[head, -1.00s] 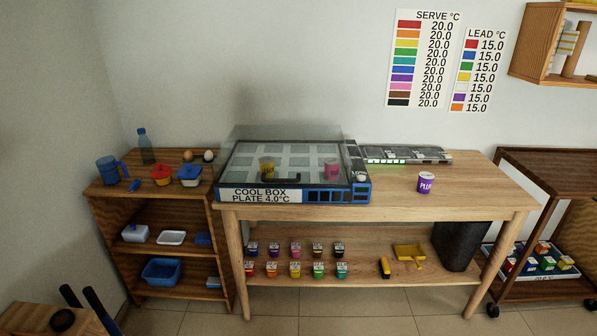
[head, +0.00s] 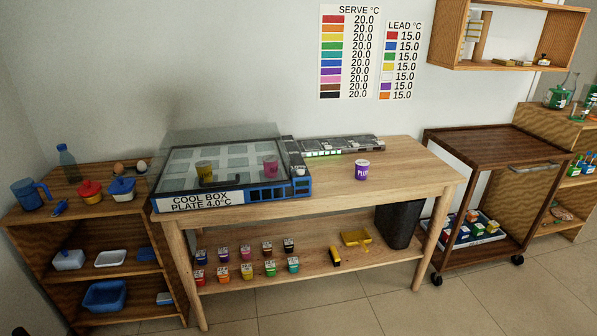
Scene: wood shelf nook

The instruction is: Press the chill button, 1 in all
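The cool box (head: 215,184) stands on the left part of the wooden table, its label reading "COOL BOX PLATE 4.0°C". A purple cup marked "PLUM" (head: 362,170) stands on the table to the right. Neither of my grippers is in view.
A long flat device with a green light (head: 342,146) lies behind the plum cup. Several small labelled cups (head: 246,262) stand on the lower shelf, with a black bin (head: 398,225) at right. A dark cart (head: 490,155) stands right of the table. Floor in front is open.

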